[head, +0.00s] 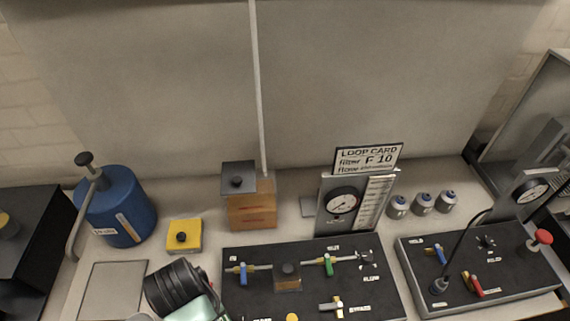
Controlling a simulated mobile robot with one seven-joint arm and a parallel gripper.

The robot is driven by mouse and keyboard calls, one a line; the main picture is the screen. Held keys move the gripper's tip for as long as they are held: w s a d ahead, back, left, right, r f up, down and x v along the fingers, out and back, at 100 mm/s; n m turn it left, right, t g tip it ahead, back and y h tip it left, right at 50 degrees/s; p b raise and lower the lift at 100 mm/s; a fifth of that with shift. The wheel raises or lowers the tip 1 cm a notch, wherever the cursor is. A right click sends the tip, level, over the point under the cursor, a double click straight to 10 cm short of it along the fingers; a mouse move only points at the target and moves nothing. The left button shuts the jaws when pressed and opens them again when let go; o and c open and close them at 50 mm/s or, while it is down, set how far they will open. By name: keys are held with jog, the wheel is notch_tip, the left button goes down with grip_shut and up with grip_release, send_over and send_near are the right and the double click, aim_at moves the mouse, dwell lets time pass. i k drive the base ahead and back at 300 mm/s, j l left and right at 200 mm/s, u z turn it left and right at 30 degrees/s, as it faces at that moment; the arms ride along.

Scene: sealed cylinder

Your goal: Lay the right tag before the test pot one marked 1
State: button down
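My gripper's fingertips are not visible.
A blue tank (122,210), a yellow block (184,236) and a brown box (252,204) stand left. A gauge stand (326,222) with a loop card (367,159) stands behind the black valve panel (375,297). Another panel (510,265) with a red knob lies right.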

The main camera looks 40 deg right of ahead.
aim_at(403, 230)
jog(key=l+z, duration=0.15)
jog(key=z, duration=0.3)
jog(key=i+z, duration=0.1)
jog(key=z, duration=0.4)
jog(key=i+l+z, duration=0.1)
jog(key=z, duration=0.35)
jog(key=i+l+z, duration=0.1)
jog(key=z, duration=0.4)
jog(key=i+z, duration=0.1)
jog(key=z, duration=0.35)
jog(key=i+l+u, duration=0.1)
jog(key=i+u, duration=0.15)
jog(key=i, duration=0.15)
jog(key=i+l, duration=0.15)
jog(key=i+j, duration=0.05)
